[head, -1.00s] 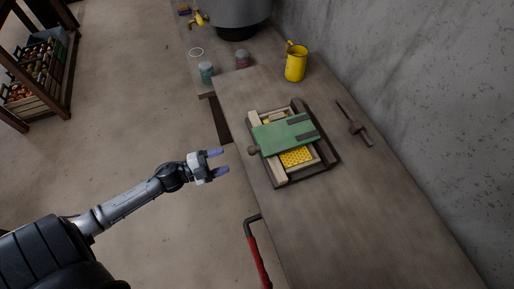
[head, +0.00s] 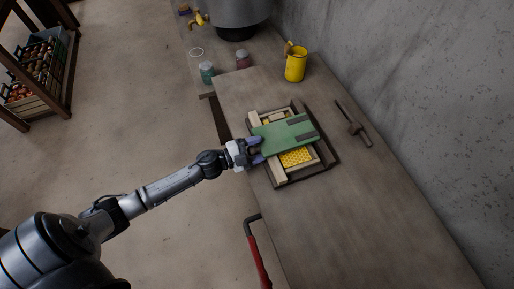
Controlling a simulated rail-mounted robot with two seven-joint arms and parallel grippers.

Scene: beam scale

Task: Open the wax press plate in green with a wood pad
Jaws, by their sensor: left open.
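The green press plate (head: 283,137) lies across the wooden press frame (head: 281,178) on the table, with dark strips on its right part. Yellow honeycomb-patterned wax (head: 297,157) shows below the plate's lower edge, and a little yellow shows above it. My left gripper (head: 257,151) is at the plate's left end, its open fingers on either side of the brown wood pad there. The pad is mostly hidden by the gripper, and I cannot tell whether the fingers touch it. My right gripper is not in view.
A yellow mug (head: 295,64) stands at the back of the table (head: 350,215). A dark tool (head: 353,124) lies right of the press. Two jars (head: 207,72) stand at the far left end. A red-handled bar (head: 257,258) is at the front edge. The lower table is clear.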

